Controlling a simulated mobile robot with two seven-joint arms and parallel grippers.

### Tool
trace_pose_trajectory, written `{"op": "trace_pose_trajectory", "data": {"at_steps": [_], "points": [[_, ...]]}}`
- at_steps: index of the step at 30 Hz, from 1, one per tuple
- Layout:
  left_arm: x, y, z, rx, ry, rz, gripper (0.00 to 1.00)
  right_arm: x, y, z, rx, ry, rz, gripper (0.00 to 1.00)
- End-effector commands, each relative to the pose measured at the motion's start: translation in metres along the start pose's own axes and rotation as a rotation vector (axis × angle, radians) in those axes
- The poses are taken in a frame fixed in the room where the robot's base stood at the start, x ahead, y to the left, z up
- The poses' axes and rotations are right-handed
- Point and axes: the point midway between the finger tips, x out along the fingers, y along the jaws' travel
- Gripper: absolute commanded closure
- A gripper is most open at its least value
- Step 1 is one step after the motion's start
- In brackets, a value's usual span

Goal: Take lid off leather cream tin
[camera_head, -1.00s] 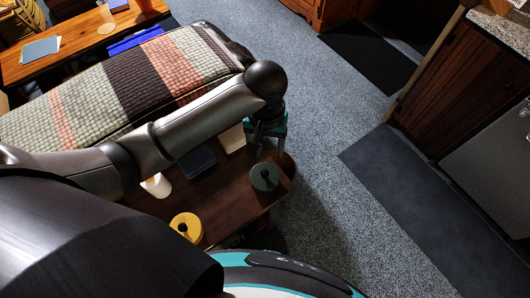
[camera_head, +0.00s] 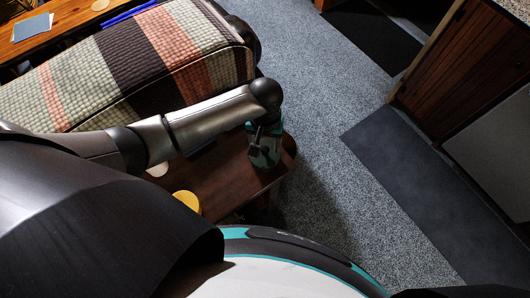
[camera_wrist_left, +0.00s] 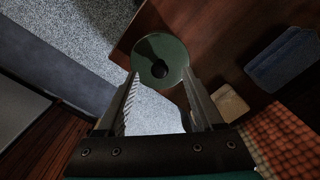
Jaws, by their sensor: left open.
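A round dark green tin (camera_wrist_left: 158,48) with a black knob in the middle of its lid lies at the top middle of the left wrist view. My left gripper (camera_wrist_left: 161,76) is open and empty, its fingertips on either side of the tin's near part. I cannot tell whether they touch it or how high they are above it. In the head view my left gripper (camera_head: 263,158) points down at the table's right end and hides most of the green tin. No label is readable. My right gripper is not in view.
The small dark wooden table (camera_head: 226,182) also carries a yellow tin (camera_head: 187,200), partly hidden by my arm. A blue-grey box (camera_wrist_left: 283,58) and a cream-coloured block (camera_wrist_left: 230,103) lie near the green tin. A striped quilted seat (camera_head: 150,55) is behind.

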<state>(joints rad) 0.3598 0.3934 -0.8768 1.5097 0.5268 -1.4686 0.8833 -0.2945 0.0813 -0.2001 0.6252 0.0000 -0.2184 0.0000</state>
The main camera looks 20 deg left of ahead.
Motion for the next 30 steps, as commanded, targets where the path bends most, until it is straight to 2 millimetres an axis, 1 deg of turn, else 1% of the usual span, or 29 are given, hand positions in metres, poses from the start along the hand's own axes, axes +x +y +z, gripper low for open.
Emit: {"op": "trace_pose_trajectory", "data": {"at_steps": [1, 4, 12, 30], "points": [[0.01, 0.0, 0.0, 0.0, 0.0, 0.0, 0.31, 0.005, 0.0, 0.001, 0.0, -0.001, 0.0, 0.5], [0.018, 0.0, 0.0, 0.001, 0.001, 0.0, 0.31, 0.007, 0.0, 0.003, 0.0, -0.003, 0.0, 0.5], [0.019, 0.0, 0.0, 0.001, 0.002, 0.0, 0.31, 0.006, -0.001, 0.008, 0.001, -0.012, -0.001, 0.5], [0.019, 0.0, 0.0, 0.001, 0.001, 0.0, 0.99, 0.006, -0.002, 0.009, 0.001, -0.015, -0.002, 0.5]]}}
